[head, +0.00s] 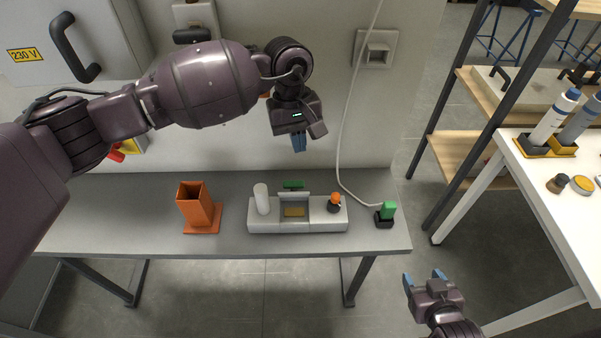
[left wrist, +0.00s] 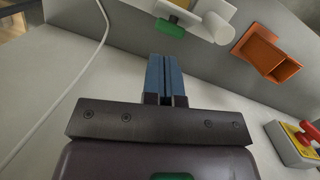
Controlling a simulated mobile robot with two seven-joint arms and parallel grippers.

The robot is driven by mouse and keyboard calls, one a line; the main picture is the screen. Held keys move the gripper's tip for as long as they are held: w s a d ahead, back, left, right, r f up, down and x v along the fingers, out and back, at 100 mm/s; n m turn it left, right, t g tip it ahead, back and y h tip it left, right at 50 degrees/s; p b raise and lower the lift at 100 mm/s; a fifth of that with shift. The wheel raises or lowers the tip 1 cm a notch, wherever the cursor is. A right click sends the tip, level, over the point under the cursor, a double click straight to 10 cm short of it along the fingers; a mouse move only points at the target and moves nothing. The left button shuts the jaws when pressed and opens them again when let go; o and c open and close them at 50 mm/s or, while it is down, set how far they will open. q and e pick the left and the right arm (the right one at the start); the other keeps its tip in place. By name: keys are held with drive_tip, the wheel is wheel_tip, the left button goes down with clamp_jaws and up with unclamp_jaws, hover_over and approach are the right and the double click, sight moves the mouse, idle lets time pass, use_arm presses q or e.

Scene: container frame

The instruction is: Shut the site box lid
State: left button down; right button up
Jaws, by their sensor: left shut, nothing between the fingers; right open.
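The grey site box (head: 270,224) stands on the grey bench. Its lid (head: 293,195) appears raised at the back, with a green handle (head: 293,184). A yellowish piece (head: 294,212) shows in the middle recess. My left gripper (head: 299,148) points down above and behind the lid, shut and empty, apart from the box. In the left wrist view its blue fingers (left wrist: 164,72) are together, with the green handle (left wrist: 170,28) beyond their tips. My right gripper (head: 425,276) is open and empty, low in front of the bench's right end.
A white cylinder (head: 262,198) and an orange-topped knob (head: 335,202) are on the box's sides. An orange holder (head: 196,205) stands left; a green-topped black block (head: 385,213) with a cable stands right. The wall is close behind. A white table (head: 530,180) stands at right.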

use_arm(q)
drive_tip(key=a+m+y, duration=0.1)
drive_tip(key=a+m, duration=0.1)
drive_tip(key=p, duration=0.1)
approach(294, 195)
drive_tip(key=f, duration=0.5)
drive_tip(key=shift+a+f, duration=0.2)
drive_tip(key=shift+a, duration=0.2)
drive_tip(key=shift+f, duration=0.4)
